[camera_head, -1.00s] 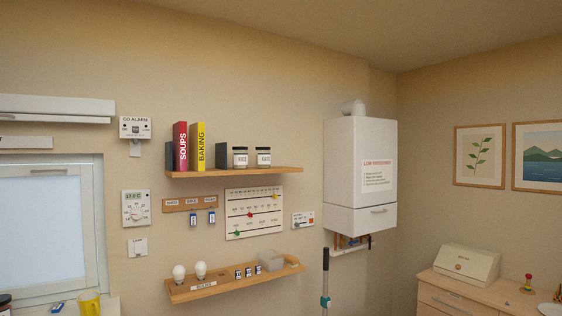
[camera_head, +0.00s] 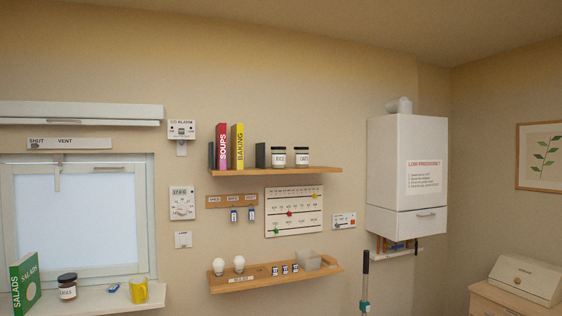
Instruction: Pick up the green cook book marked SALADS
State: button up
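The green cook book marked SALADS (camera_head: 26,284) stands upright at the far left of the head view, on the window sill (camera_head: 112,298). Its white spine lettering and part of its cover show. A jar with a dark lid (camera_head: 67,287) stands close to its right. My gripper is not in view.
A yellow mug (camera_head: 138,290) and a small blue item (camera_head: 113,287) sit farther right on the sill. The upper shelf (camera_head: 275,172) holds a red SOUPS book (camera_head: 221,146), a yellow BAKING book (camera_head: 237,146) and jars.

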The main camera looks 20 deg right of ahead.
aim_at(26, 286)
jog(key=i+j+u, duration=0.15)
jog(key=j, duration=0.3)
jog(key=j+u, duration=0.1)
jog(key=j, duration=0.3)
jog(key=i+j+u, duration=0.15)
jog(key=j, duration=0.3)
jog(key=i+j+u, duration=0.1)
jog(key=j, duration=0.3)
jog(key=i+l+z, duration=0.1)
jog(key=i+z, duration=0.55)
jog(key=i, duration=0.25)
jog(key=i+j+z, duration=0.1)
jog(key=i+z, duration=0.25)
jog(key=i, duration=0.05)
